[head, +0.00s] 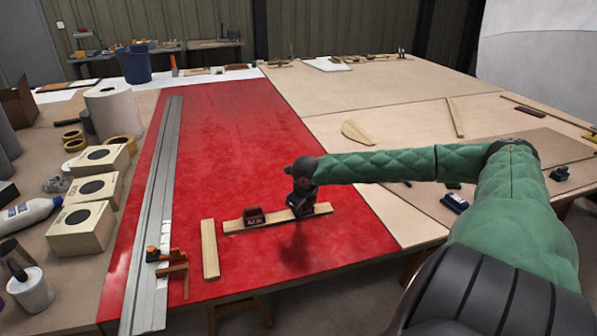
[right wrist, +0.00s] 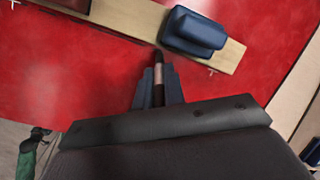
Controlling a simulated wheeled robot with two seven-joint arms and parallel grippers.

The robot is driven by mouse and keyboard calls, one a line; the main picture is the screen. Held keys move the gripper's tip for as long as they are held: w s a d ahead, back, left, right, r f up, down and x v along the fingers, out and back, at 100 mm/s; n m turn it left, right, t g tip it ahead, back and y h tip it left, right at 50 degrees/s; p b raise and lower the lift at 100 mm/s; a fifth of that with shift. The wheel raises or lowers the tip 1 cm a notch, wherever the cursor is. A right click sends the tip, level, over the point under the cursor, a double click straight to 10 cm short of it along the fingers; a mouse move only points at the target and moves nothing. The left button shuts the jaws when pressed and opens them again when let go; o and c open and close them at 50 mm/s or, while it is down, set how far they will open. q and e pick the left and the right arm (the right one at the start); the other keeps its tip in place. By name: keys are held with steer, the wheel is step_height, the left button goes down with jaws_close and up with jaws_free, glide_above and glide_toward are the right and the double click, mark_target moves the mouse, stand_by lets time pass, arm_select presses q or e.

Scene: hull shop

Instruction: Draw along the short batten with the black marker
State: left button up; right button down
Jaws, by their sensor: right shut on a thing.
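A pale wooden batten (head: 275,221) lies crosswise on the red sheet (head: 235,120). A dark red weight (head: 254,216) stands on its left part. A dark blue weight (right wrist: 195,33) stands on it in the right wrist view, beside the marker. My right gripper (head: 299,208) is over the batten's right part, shut on the black marker (right wrist: 158,72), which has a copper-coloured band. The marker's tip points at the batten's edge; I cannot tell whether it touches the sheet. White cross marks (right wrist: 211,72) show on the sheet. My left gripper is not in view.
Another wooden strip (head: 210,249) lies left of the batten, pointing lengthwise. Box blocks (head: 80,229) stand further left. The sheet beyond the batten is clear.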

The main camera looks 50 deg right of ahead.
steer(key=shift+s+d, duration=0.25)
steer(key=shift+d, duration=0.15)
steer(key=shift+d, duration=0.1)
steer(key=shift+s+d+p, duration=0.4)
steer(key=shift+d+p, duration=0.15)
steer(key=shift+p, duration=0.15)
steer(key=shift+d, duration=0.15)
steer(key=shift+s+d+p, duration=0.35)
steer(key=shift+d+p, duration=0.1)
steer(key=shift+p, duration=0.15)
steer(key=shift+d, duration=0.1)
steer(key=shift+s+d+p, duration=0.4)
steer(key=shift+d+p, duration=0.15)
steer(key=shift+p, duration=0.2)
steer(key=shift+d, duration=0.1)
